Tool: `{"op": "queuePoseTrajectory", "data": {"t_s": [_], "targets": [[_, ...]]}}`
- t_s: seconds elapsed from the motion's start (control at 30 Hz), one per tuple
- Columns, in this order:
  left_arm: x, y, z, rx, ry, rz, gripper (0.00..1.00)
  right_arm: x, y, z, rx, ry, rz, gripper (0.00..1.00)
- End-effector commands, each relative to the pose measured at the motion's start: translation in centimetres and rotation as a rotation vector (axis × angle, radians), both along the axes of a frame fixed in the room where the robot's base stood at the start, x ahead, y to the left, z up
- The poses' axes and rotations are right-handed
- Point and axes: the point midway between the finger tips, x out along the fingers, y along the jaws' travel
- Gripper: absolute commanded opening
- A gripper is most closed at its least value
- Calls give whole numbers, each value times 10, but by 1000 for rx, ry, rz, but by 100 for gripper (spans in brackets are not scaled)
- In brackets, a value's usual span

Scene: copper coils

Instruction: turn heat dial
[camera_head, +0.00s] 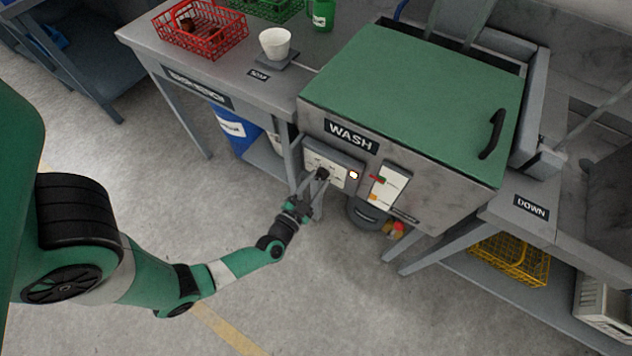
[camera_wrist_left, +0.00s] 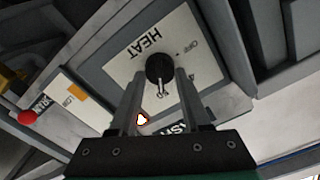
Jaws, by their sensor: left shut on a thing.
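The heat dial (camera_wrist_left: 159,68) is a round black knob on a white plate marked HEAT and OFF in the left wrist view. In the head view the dial (camera_head: 323,173) sits on the control panel (camera_head: 340,168) on the front of the wash machine. My left gripper (camera_wrist_left: 160,82) has one finger on each side of the dial and is shut on it. In the head view my left gripper (camera_head: 316,184) reaches the panel from below and partly hides it. A small metal pointer shows on the dial between the fingers. My right gripper is in neither view.
The wash machine (camera_head: 415,100) has a green lid with a black handle (camera_head: 492,134). A lit lamp (camera_head: 354,175) is right of the dial. A drain panel with a red knob (camera_wrist_left: 27,117) is beside it. A red basket (camera_head: 200,30) and white cup (camera_head: 275,43) stand on the left bench.

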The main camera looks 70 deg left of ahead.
Motion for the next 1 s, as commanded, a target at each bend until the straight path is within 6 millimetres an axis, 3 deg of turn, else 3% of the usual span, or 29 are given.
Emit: {"op": "queuePoseTrajectory", "data": {"t_s": [0.47, 1.0], "targets": [[0, 0, 1, -106, -87, 0, 0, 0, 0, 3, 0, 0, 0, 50], [-1, 1, 0, -480, -392, 0, 0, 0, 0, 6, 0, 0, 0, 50]]}}
